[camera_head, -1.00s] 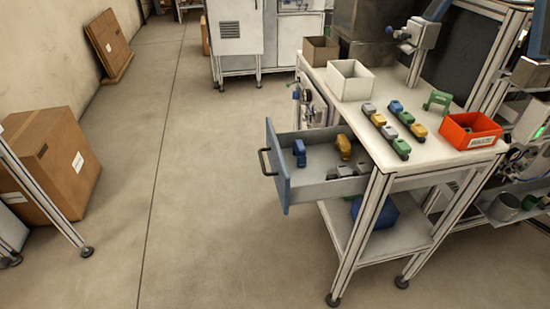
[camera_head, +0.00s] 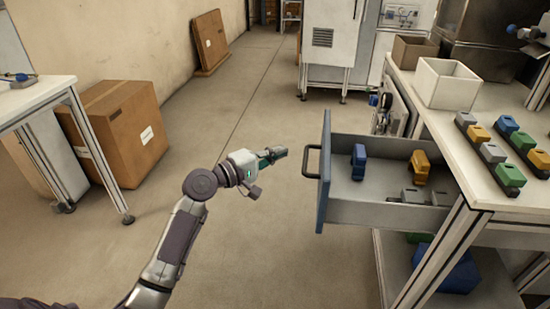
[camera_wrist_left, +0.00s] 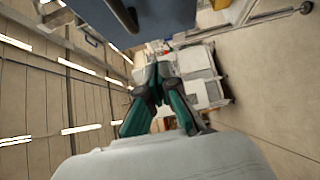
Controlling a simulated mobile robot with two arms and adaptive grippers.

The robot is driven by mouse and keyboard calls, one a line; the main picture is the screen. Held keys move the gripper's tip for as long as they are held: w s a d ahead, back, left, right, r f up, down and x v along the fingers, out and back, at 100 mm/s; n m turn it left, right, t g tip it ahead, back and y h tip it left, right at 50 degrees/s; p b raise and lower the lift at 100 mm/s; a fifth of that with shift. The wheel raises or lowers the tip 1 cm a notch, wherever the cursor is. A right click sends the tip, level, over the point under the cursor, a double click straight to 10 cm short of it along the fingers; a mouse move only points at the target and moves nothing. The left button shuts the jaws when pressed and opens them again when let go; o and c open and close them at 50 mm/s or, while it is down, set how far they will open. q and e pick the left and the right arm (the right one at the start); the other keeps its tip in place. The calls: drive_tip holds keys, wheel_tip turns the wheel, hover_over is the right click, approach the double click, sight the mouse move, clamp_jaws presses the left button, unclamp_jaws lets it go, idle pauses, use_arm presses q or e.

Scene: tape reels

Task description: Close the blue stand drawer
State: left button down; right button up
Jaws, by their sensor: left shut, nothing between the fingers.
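The stand's drawer (camera_head: 385,212) is pulled out to the left of the white workbench in the head view. Its blue front panel (camera_head: 324,175) carries a dark handle (camera_head: 311,161). Inside lie a blue part (camera_head: 358,163), a yellow part (camera_head: 419,167) and grey parts. My left gripper (camera_head: 281,153) is shut and empty, just left of the handle and apart from it. In the left wrist view the shut fingers (camera_wrist_left: 158,75) show at the middle, with the blue panel (camera_wrist_left: 90,18) at the top. My right gripper is out of view.
The benchtop (camera_head: 465,165) holds a white box (camera_head: 447,84), a brown box (camera_head: 412,52) and rows of coloured parts. A blue bin (camera_head: 455,272) sits on the lower shelf. Cardboard boxes (camera_head: 118,133) and another table (camera_head: 35,95) stand left. The floor between is clear.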

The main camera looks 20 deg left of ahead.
sight(310, 148)
use_arm(q)
drive_tip(key=shift+w+d, duration=1.5)
drive_tip(key=shift+d, duration=0.15)
drive_tip(key=shift+w+d, duration=1.45)
drive_tip(key=shift+d, duration=0.2)
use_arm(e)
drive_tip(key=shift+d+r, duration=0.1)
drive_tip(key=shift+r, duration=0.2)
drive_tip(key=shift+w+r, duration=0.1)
